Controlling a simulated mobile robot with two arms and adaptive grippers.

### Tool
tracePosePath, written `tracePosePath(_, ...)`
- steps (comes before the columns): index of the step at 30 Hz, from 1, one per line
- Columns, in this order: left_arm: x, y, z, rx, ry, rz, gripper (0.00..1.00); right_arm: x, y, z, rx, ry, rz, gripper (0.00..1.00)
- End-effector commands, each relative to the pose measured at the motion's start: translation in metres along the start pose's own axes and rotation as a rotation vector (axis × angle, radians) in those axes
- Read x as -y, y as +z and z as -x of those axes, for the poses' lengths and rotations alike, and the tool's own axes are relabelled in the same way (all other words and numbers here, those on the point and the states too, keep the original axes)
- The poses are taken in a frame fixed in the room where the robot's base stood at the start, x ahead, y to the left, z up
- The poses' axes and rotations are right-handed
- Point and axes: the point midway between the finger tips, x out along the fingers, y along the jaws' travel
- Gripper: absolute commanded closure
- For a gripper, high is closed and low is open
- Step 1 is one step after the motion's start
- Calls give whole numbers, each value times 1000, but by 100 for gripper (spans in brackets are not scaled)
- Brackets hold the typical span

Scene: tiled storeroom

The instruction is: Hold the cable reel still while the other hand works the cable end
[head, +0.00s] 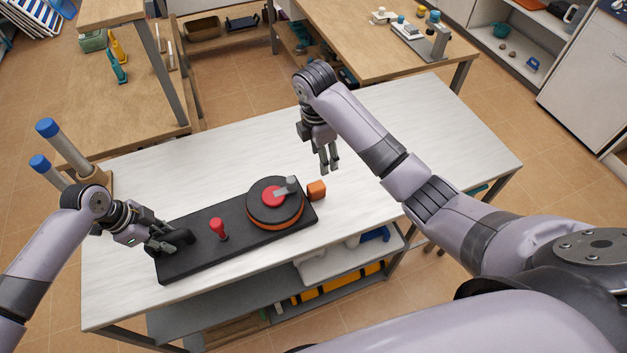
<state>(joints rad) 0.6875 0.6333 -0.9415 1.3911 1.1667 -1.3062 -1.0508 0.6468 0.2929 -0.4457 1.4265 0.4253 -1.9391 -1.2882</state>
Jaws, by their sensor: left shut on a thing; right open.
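The cable reel (261,216) is a round black disc with an orange rim, a red centre and a grey crank-like piece on top. It sits on the right part of a long black base (200,258) lying on the white table. An orange block (316,190) is beside the reel at the base's right end; I cannot tell if it is the cable end. My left gripper (166,240) is shut on a black handle (182,238) at the base's left end. My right gripper (329,168) is open and empty, pointing down behind the orange block. No loose cable is visible.
A red knob (217,229) stands on the base between handle and reel. Two blue-capped grey posts (62,147) rise at the table's left edge. The white table (420,125) is clear behind the base. Wooden tables (370,45) stand beyond it.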

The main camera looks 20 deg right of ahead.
Motion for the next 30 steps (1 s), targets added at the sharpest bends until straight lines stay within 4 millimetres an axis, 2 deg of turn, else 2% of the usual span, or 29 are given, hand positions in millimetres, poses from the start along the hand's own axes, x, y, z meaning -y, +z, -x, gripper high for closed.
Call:
tracePosePath(3, 0, 0, 0, 1, 1, -2, 100, -4, -16, 14, -75, 5, 9, 52)
tracePosePath(7, 0, 0, 0, 1, 2, -2, 100, -4, -22, 9, -99, 4, 13, 52)
tracePosePath(11, -1, 0, 0, 2, 2, -2, 100, -3, -23, -12, -96, 1, 12, 52)
tracePosePath(21, -1, 0, 0, 2, 2, -2, 100, -4, -28, -77, -94, 2, 13, 52)
tracePosePath(27, -1, 0, -1, 1, 2, -3, 100, -3, -31, -102, -93, 0, 12, 52)
tracePosePath(30, -1, 0, -1, 1, 3, -3, 100, -3, -31, -106, -93, 1, 13, 52)
